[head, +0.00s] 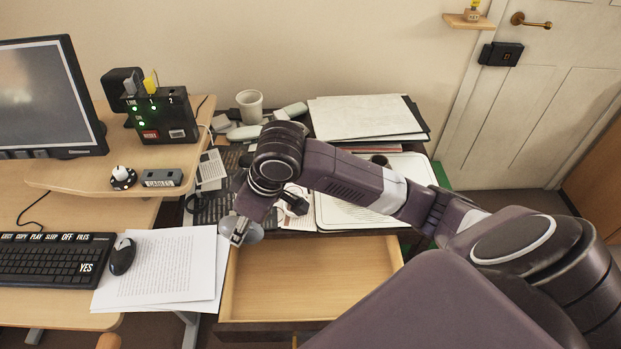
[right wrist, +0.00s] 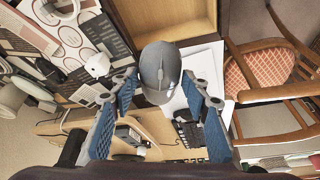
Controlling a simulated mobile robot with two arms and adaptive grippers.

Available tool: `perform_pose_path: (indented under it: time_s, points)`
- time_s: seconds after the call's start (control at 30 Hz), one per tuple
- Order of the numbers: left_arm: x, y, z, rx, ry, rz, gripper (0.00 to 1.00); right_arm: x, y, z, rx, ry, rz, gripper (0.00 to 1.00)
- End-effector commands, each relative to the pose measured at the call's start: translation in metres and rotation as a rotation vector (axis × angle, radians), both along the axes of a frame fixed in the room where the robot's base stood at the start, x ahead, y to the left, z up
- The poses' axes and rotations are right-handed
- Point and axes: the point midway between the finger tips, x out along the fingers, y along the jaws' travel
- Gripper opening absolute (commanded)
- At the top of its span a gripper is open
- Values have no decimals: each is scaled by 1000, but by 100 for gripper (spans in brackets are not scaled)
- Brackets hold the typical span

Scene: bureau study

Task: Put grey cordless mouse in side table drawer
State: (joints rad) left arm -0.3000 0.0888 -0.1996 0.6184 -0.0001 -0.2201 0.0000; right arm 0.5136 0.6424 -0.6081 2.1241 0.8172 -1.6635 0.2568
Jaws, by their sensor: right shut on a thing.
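The grey cordless mouse (right wrist: 160,66) is between the fingertips of my right gripper (right wrist: 158,84) in the right wrist view. My right gripper (head: 238,232) is shut on it. In the head view the mouse (head: 252,236) shows partly behind the gripper, over the back left corner of the open drawer. The side table drawer (head: 310,278) is pulled out, and its visible wooden floor is bare. The mouse is held up, apart from the drawer floor. My left gripper is in neither view.
The side table top holds papers (head: 365,116), a white mug (head: 250,105) and other clutter. The desk at left has a keyboard (head: 50,262), a black mouse (head: 122,256) and paper sheets (head: 165,270) close to the drawer. A chair (right wrist: 262,70) shows in the right wrist view.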

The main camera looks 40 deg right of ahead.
Motion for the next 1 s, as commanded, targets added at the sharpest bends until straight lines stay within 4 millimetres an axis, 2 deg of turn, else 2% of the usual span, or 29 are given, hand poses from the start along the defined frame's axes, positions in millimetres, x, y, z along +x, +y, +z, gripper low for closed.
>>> perform_pose_path:
  time_s: [0.03, 0.1, 0.3, 0.4, 0.67, 0.77, 1.0]
  points:
    - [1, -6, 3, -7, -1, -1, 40, -3, 2, -16, 6, 13, 49, 18]
    - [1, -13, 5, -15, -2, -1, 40, -5, 3, -34, 6, 11, 124, 18]
    - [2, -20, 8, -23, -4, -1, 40, -14, 0, -78, 5, 7, 278, 18]
    - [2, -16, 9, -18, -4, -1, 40, -17, -2, -90, 4, 3, 321, 18]
    - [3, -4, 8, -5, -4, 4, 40, -20, -3, -106, 2, 1, 350, 18]
    - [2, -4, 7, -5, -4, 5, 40, -21, -4, -125, 2, 5, 349, 18]
    - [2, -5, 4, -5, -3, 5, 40, -21, -4, -190, 2, 5, 348, 18]
